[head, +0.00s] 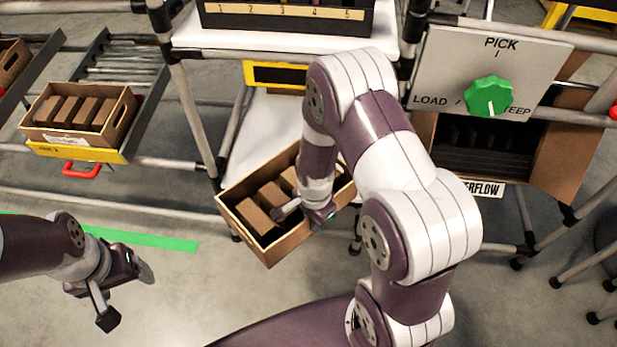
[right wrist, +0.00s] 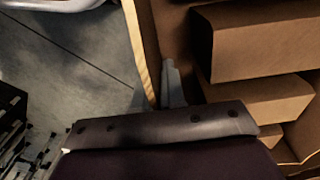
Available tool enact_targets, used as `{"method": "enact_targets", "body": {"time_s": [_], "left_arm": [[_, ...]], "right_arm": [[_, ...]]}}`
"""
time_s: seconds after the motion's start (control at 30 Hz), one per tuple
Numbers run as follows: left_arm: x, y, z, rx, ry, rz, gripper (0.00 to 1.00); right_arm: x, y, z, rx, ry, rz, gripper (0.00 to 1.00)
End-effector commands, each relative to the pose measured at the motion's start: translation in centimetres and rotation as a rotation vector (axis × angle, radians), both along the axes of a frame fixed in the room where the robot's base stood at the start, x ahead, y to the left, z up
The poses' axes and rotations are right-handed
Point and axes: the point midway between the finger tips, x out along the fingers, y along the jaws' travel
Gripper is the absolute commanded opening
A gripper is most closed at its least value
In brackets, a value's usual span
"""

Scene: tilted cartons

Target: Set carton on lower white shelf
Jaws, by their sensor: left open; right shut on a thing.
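An open brown carton (head: 266,251) with several small brown boxes inside is tilted in front of the rack in the head view. Its far part overlaps the lower white shelf (head: 262,130) in the picture; whether it touches the shelf cannot be told. My right gripper (head: 309,212) is shut on the carton's near wall. In the right wrist view the carton wall (right wrist: 143,50) runs into the gripper (right wrist: 172,90), with small boxes to its right. My arm hides the carton's right part and some of the shelf. My left gripper (head: 104,302) is open and empty, over the floor at left.
An upper white shelf (head: 215,38) holds a black numbered bin (head: 285,18). Another filled carton (head: 75,118) sits on a roller lane at left. A panel with a green knob (head: 489,96) and an overflow carton (head: 565,155) stand at right. Rack posts (head: 190,115) flank the shelf.

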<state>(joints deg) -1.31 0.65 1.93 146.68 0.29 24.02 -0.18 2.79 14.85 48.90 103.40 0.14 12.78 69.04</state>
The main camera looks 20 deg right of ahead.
Motion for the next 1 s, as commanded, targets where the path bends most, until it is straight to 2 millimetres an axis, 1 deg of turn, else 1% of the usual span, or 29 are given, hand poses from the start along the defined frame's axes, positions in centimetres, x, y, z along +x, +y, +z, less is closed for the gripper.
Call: {"method": "enact_targets", "body": {"time_s": [0.03,0.1,0.17,0.27,0.5,0.6,0.7,0.77,0.83,1.0], "left_arm": [[0.0,0.0,-1.7,0.000,-0.001,0.000,0.76],[0.0,0.0,-2.1,0.000,-0.001,0.000,0.76],[0.0,0.0,-2.5,0.000,-0.002,0.000,0.76],[0.0,0.0,-3.4,0.000,-0.002,0.000,0.76],[0.0,0.0,-6.6,0.000,-0.001,0.000,0.76],[0.0,0.0,-7.7,0.000,-0.001,0.000,0.76],[0.0,0.0,-8.2,0.000,-0.001,0.000,0.76],[0.0,0.0,-8.3,0.000,-0.001,0.000,0.76],[0.0,0.0,-8.7,0.000,-0.001,0.000,0.76],[0.0,0.0,-11.1,0.000,-0.001,0.000,0.76]], "right_arm": [[-0.2,0.0,-1.4,0.000,-0.002,-0.032,0.00],[-0.2,-0.2,-1.5,0.000,-0.002,-0.067,0.00],[0.4,-0.9,-1.6,0.000,-0.004,-0.083,0.00],[2.3,-2.9,-1.7,-0.001,-0.005,-0.088,0.00],[8.0,-8.9,-1.9,-0.001,-0.006,-0.085,0.00],[10.0,-11.1,-1.8,-0.002,-0.005,-0.083,0.00],[11.4,-12.5,-1.5,-0.001,-0.004,-0.081,0.00],[11.8,-12.9,-1.3,0.000,-0.002,-0.079,0.00],[12.0,-13.2,-1.7,0.000,0.000,-0.079,0.00],[11.9,-13.1,-4.9,0.000,0.001,-0.078,0.00]]}}
